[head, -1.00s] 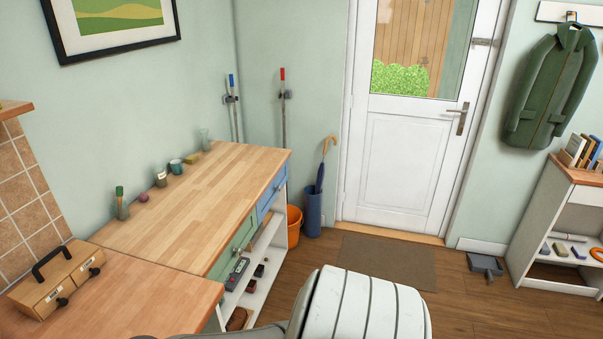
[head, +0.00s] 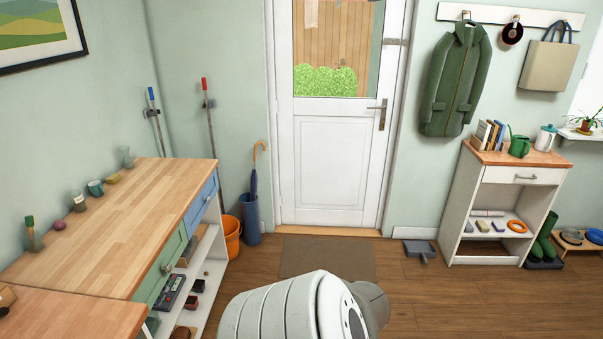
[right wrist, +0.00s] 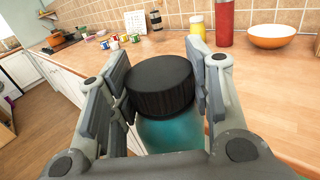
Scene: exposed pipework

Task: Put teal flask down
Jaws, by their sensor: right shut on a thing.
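The teal flask (right wrist: 172,133) has a ribbed black lid (right wrist: 160,86) and a translucent teal body. In the right wrist view my right gripper (right wrist: 162,80) is shut on it, with one finger on each side of the lid. The lower part of the flask is hidden behind the gripper's own body. In the head view neither gripper shows, and the flask is not seen there; only a pale arm part of mine is at the bottom middle.
A wooden-topped workbench (head: 110,215) stands at the left, mostly clear, with small items along the wall. A small shelf unit (head: 511,163) stands at the right. The right wrist view shows a kitchen counter (right wrist: 262,88) with a red canister (right wrist: 224,22) and orange bowl (right wrist: 271,36).

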